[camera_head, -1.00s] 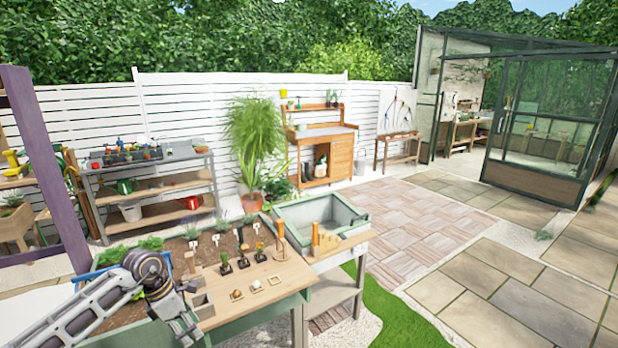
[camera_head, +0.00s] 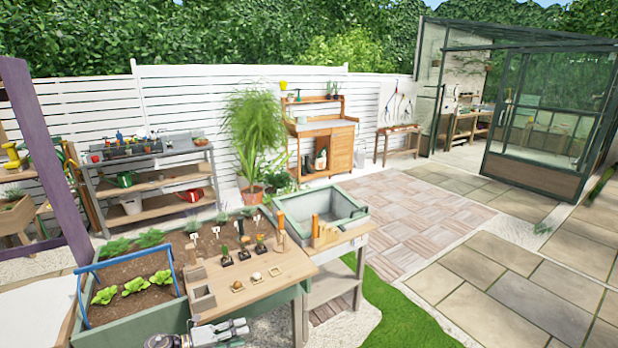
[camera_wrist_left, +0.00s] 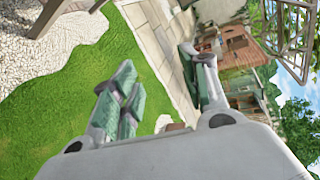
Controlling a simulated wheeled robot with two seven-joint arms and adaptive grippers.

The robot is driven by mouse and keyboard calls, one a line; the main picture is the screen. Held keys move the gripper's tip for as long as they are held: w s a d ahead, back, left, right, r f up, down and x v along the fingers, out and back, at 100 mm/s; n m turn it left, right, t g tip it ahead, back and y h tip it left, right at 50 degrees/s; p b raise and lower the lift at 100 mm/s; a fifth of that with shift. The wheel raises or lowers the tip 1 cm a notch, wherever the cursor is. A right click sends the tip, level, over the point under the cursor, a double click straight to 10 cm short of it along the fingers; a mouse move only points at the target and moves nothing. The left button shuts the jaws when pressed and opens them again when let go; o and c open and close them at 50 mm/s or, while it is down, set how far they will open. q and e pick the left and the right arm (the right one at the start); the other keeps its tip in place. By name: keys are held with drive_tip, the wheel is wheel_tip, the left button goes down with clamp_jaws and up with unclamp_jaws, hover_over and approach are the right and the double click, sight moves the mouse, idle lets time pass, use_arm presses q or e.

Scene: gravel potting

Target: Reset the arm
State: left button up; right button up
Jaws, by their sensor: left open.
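My left arm shows only at the bottom edge of the head view, with the left gripper (camera_head: 228,331) low in front of the wooden potting table (camera_head: 262,281). In the left wrist view its two green-padded fingers (camera_wrist_left: 160,95) stand wide apart with nothing between them; grass, gravel and paving lie beyond. The gripper is open and clear of the table. My right gripper is in neither view.
Grass (camera_head: 400,318) and paving to the right are free.

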use_arm(q)
drive_tip(key=s+a+f+n+t+y, duration=0.1)
drive_tip(key=s+a+f+n+y, duration=0.2)
drive_tip(key=s+f+n, duration=0.5)
drive_tip(key=s+a+f+n+t+y, duration=0.1)
drive_tip(key=s+a+f+n+y, duration=0.25)
drive_tip(key=f, duration=0.85)
drive_tip(key=s+a+f+n+t+y, duration=0.1)
drive_tip(key=s+a+f+n+y, duration=0.25)
drive_tip(key=f+n, duration=0.55)
drive_tip(key=s+d+f+n+g, duration=0.1)
drive_tip(key=s+f, duration=0.4)
drive_tip(key=s, duration=0.7)
drive_tip(key=s+d+f+n+g+y, duration=0.1)
drive_tip(key=s+f+n+g, duration=0.3)
drive_tip(key=s, duration=0.9)
drive_tip(key=s+d+f+n+g+y, duration=0.1)
drive_tip(key=s+d+f+n+g, duration=0.1)
drive_tip(key=s+f, duration=0.6)
drive_tip(key=s+n+g, duration=0.1)
drive_tip(key=s+g, duration=0.1)
drive_tip(key=s, duration=0.2)
drive_tip(key=shift+s+f, duration=0.25)
drive_tip(key=shift+s, duration=0.15)
drive_tip(key=shift+a+n, duration=0.1)
drive_tip(key=shift+n, duration=0.15)
drive_tip(key=shift+c, duration=0.4)
